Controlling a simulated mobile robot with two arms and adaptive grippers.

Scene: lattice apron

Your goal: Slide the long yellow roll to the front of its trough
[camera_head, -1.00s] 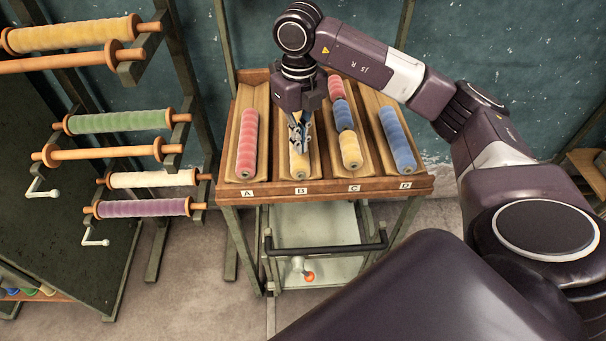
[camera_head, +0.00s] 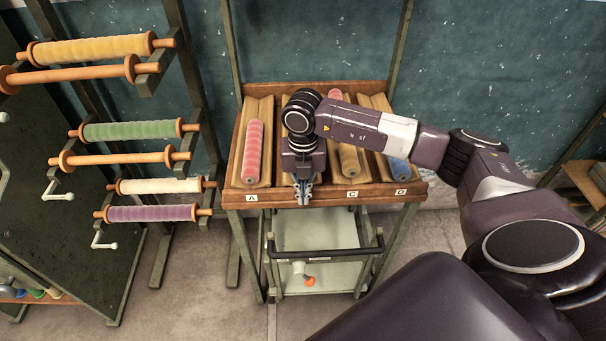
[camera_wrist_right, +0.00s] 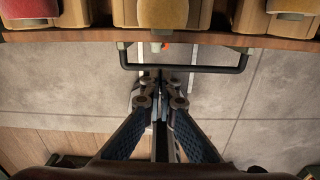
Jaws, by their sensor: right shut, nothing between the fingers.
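The long yellow roll lies in trough B. In the head view my right arm and hand cover it. In the right wrist view its front end (camera_wrist_right: 163,14) shows at the top middle, close to the wooden front rail (camera_wrist_right: 100,33). My right gripper (camera_head: 303,198) is shut and empty, at the front edge of the rack in line with trough B. In the right wrist view its fingertips (camera_wrist_right: 160,78) point down over the floor, just out in front of the rail, apart from the roll.
Trough A holds a pink-red roll (camera_head: 254,150). Trough C holds short rolls, a yellow one (camera_head: 349,162) at its front. Trough D holds a blue roll (camera_head: 398,170), partly hidden by my arm. A dark bar (camera_head: 330,254) runs below the rack. A spool stand (camera_head: 152,213) is at left.

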